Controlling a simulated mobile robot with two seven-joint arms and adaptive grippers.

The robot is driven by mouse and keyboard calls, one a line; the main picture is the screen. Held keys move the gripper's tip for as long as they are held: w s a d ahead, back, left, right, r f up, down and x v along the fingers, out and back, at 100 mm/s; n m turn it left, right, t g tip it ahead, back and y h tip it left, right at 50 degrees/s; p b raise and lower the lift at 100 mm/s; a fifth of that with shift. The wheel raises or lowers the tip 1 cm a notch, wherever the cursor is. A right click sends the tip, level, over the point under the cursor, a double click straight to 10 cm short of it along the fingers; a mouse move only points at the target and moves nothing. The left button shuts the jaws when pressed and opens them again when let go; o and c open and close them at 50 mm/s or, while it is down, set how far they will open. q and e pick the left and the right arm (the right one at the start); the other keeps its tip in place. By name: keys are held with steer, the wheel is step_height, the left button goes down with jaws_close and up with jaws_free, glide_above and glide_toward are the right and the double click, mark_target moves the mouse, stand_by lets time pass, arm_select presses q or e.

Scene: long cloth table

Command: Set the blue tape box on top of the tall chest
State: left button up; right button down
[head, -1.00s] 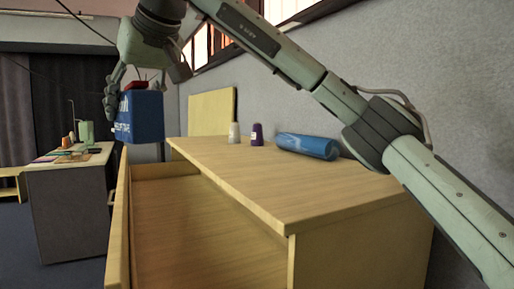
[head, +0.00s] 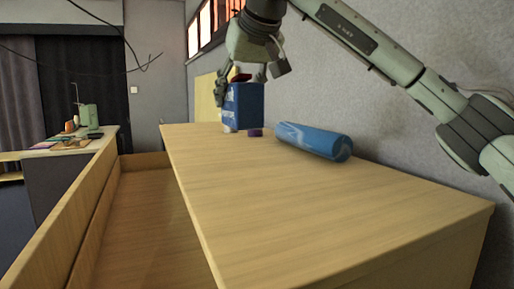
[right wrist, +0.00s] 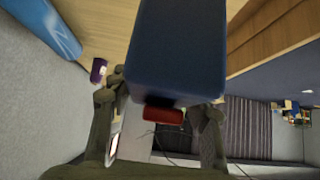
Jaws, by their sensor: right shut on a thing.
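The blue tape box (head: 243,107) has white lettering and a red part on top; in the right wrist view it (right wrist: 180,50) fills the upper middle. My right gripper (head: 240,84) is shut on it from above, and its fingers show in the right wrist view (right wrist: 163,102). The tall chest's pale wooden top (head: 310,205) runs from the foreground to the back. The box appears over the far part of this top, in front of the small items there. I cannot tell whether its underside touches the wood. My left gripper is not in view.
A blue rolled cylinder (head: 313,140) lies on the chest near the wall. A small purple item (head: 255,132) is partly hidden by the box. An open drawer (head: 150,215) juts out at left. The near chest top is clear. A cluttered desk (head: 70,147) stands far left.

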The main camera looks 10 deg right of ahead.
steer(key=s+d+f, duration=0.1)
steer(key=s+f, duration=0.2)
steer(key=s+d+f, duration=0.1)
steer(key=s+f, duration=0.2)
steer(key=s, duration=0.1)
steer(key=s+d+f, duration=0.1)
steer(key=s+f, duration=0.2)
steer(key=f, duration=0.1)
steer(key=shift+s+d+b, duration=0.1)
steer(key=shift+s+b, duration=0.05)
steer(key=shift+b, duration=0.2)
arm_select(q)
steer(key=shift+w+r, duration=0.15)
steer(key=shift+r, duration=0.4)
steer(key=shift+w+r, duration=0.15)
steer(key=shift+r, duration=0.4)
arm_select(e)
steer(key=shift+f, duration=0.1)
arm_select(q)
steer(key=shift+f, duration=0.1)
arm_select(e)
steer(key=shift+f, duration=0.2)
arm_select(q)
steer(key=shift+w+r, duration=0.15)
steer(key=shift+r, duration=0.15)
arm_select(e)
steer(key=c, duration=0.7)
jaws_free()
steer(key=shift+c, duration=0.2)
